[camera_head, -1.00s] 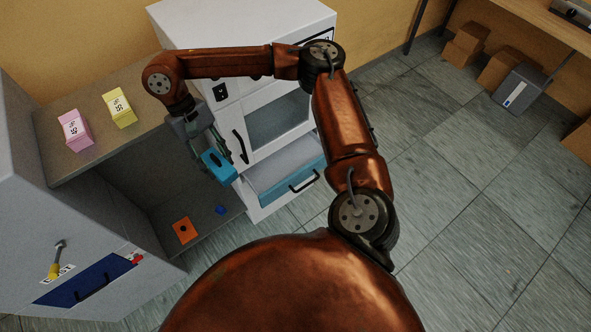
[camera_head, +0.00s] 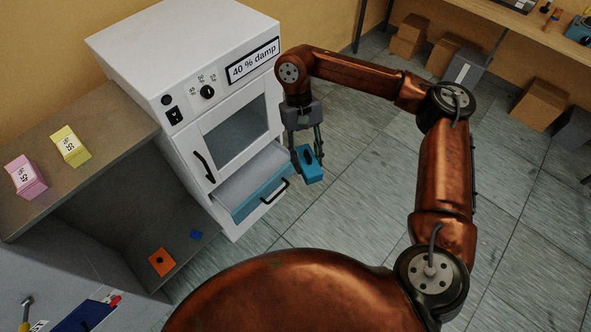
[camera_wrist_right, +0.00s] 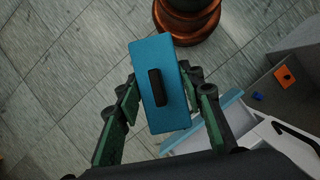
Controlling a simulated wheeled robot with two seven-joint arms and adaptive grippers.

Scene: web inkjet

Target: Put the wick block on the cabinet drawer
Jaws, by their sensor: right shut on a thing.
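The wick block, a blue block with a black handle (camera_head: 310,170), hangs in my right gripper (camera_head: 307,158), over the floor just right of the cabinet drawer. The wrist view shows the block (camera_wrist_right: 171,55) between the green fingers of my right gripper (camera_wrist_right: 160,118), shut on it. The cabinet drawer (camera_head: 262,196) is pulled open low on the white cabinet (camera_head: 190,45); it has a blue front and a black handle, and its visible pale inside looks empty. Part of the drawer also shows in the wrist view (camera_wrist_right: 222,112). My left gripper is out of view.
A grey shelf unit (camera_head: 115,118) left of the cabinet carries a pink box (camera_head: 27,178) and a yellow box (camera_head: 71,147). An orange block (camera_head: 161,262) and a small blue piece (camera_head: 196,235) lie on its lower shelf. Floor right of the drawer is clear.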

